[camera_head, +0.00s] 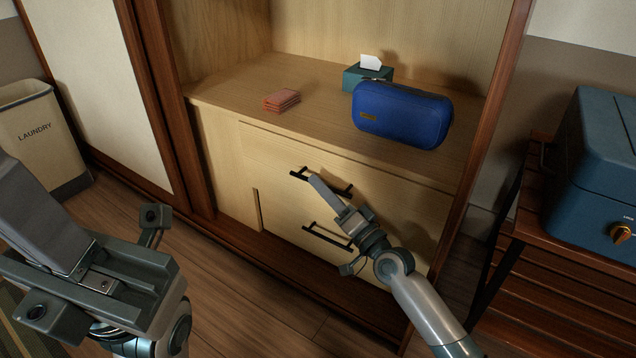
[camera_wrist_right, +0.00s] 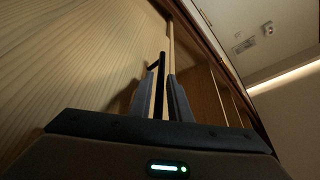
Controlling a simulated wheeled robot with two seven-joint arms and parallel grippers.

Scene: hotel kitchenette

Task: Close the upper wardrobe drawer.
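The upper drawer (camera_head: 273,150) is the pale wood front just below the wardrobe shelf, with a black bar handle (camera_head: 299,173). I cannot tell how far it stands out. My right gripper (camera_head: 315,180) is at this handle, over its left part. In the right wrist view the dark handle bar (camera_wrist_right: 160,75) runs between my two close-set fingers (camera_wrist_right: 163,97); whether they press on it is unclear. The lower drawer's handle (camera_head: 327,237) is below, partly behind my right wrist.
On the wardrobe shelf (camera_head: 225,95) are a blue bag (camera_head: 402,113), a teal tissue box (camera_head: 353,77) and folded orange cloths (camera_head: 281,100). A laundry bin (camera_head: 35,135) stands left. A slatted wooden stand (camera_head: 560,270) with a blue box (camera_head: 600,150) stands right. Floor in front is clear.

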